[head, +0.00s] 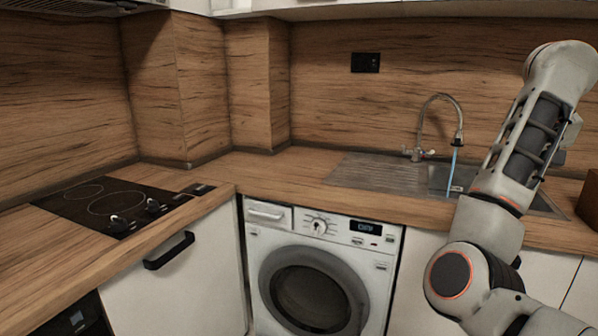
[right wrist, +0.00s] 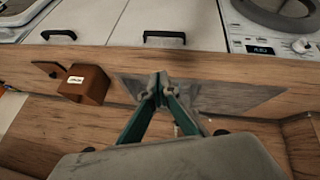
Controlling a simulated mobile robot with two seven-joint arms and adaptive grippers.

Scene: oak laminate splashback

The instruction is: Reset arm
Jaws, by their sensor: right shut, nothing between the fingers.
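My right arm (head: 520,150) rises on the right of the head view, in front of the sink and counter. Its gripper cannot be made out there. In the right wrist view my right gripper (right wrist: 160,88) has its two dark green fingers meeting at the tips, shut and empty. The fingers appear over the grey sink area (right wrist: 225,97), and I see no contact with anything. My left gripper is not in view.
The sink (head: 438,178) has a curved tap (head: 437,98) with a blue stream below it. A black hob (head: 97,205) is at left, a washing machine (head: 318,262) under the counter. A brown box (right wrist: 85,84) stands beside the sink. The middle counter (head: 270,173) is clear.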

